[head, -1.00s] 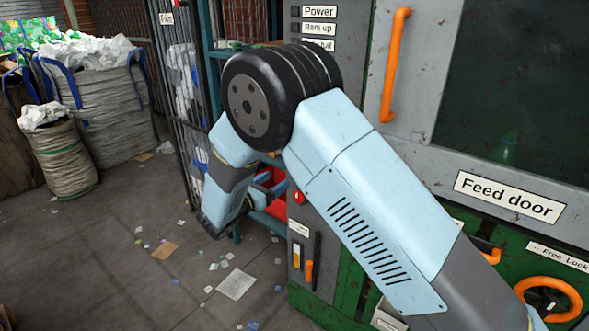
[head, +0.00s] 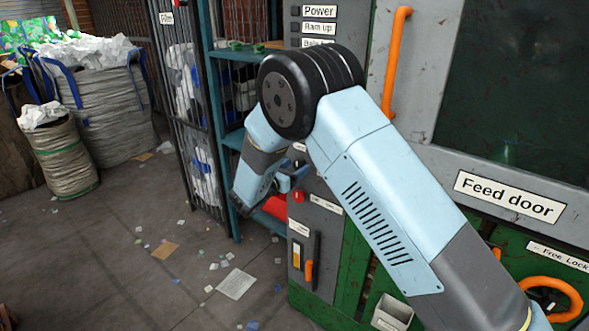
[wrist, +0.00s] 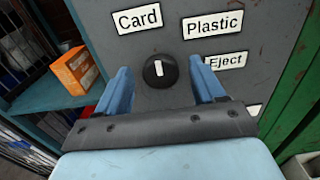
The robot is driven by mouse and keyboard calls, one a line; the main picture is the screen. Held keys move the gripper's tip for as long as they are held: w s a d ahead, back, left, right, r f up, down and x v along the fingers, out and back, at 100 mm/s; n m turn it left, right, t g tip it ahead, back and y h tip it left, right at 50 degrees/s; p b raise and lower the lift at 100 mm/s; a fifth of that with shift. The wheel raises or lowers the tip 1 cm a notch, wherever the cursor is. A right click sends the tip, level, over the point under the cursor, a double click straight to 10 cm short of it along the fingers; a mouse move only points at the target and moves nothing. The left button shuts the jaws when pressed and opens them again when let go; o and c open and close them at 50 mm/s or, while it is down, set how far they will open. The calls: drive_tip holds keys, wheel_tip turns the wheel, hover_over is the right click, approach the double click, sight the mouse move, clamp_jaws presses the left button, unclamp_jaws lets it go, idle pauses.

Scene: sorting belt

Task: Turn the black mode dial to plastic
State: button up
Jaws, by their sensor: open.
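The black mode dial (wrist: 160,71) sits on the grey control panel (wrist: 172,35) in the wrist view. Its white pointer mark stands nearly upright, between the "Card" label (wrist: 138,19) at upper left and the "Plastic" label (wrist: 212,24) at upper right. My gripper (wrist: 162,82) is open, with one blue finger on each side of the dial and gaps between. I cannot tell how far the fingertips are from the panel.
A teal shelf (wrist: 75,100) with an orange box (wrist: 76,70) stands left of the panel. A red button (head: 298,197) and an orange-handled lever (head: 309,271) sit lower on the panel. Floor at left is open, with scraps.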

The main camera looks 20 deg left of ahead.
drive_tip(key=shift+c, duration=0.4)
drive_tip(key=c, duration=1)
drive_tip(key=shift+o, duration=0.2)
drive_tip(key=shift+m, duration=0.3)
drive_tip(key=m, duration=0.4)
drive_tip(key=shift+s+d+f+m, duration=0.1)
drive_tip(key=shift+m, duration=1.2)
drive_tip(key=shift+d+f+m, duration=0.1)
drive_tip(key=shift+m, duration=1.2)
drive_tip(key=o, duration=1)
drive_tip(key=shift+r, duration=0.1)
